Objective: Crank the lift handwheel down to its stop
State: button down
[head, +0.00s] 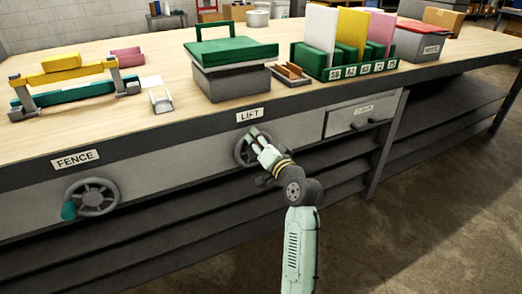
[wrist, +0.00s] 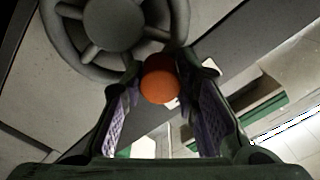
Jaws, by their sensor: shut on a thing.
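The lift handwheel (head: 240,153) is a grey spoked wheel on the bench's front, under the LIFT label (head: 250,115). In the wrist view its hub and rim (wrist: 113,24) fill the top. Its orange knob (wrist: 160,84) sits between my fingers. My gripper (head: 256,137) is at the wheel's upper right in the head view and hides the knob there. In the wrist view my gripper (wrist: 161,78) is shut on the knob, one finger on each side. The lift's stop cannot be made out.
A second handwheel (head: 97,196) with a teal knob is at left under the FENCE label (head: 75,158). A drawer (head: 350,119) is right of my gripper. Above the lift wheel, a grey box with a green top (head: 236,81) stands on the bench. Open floor (head: 440,220) lies at right.

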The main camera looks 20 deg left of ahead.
aim_at(238, 156)
jog(key=s+a+f+n+b, duration=0.1)
jog(key=n+b, duration=0.3)
jog(key=s+a+f+n+b, duration=0.1)
jog(key=s+f+n+b, duration=0.1)
jog(key=n+b, duration=0.2)
jog(key=s+a+f+n+b, duration=0.1)
jog(key=n+b, duration=0.2)
jog(key=n, duration=0.2)
jog(key=shift+s+a+f+b, duration=0.2)
jog(key=shift+a+b, duration=0.1)
jog(key=shift+b, duration=0.1)
jog(key=n+b, duration=0.1)
jog(key=f+n+b, duration=0.1)
jog(key=n+b, duration=0.1)
jog(key=f+n+b, duration=0.1)
jog(key=n, duration=0.1)
jog(key=shift+s+a+b, duration=0.15)
jog(key=shift+s+b, duration=0.05)
jog(key=shift+b, duration=0.15)
jog(key=c, duration=1.2)
grip_release()
jog(key=shift+w, duration=0.1)
jog(key=shift+c, duration=0.2)
jog(key=shift+r, duration=0.1)
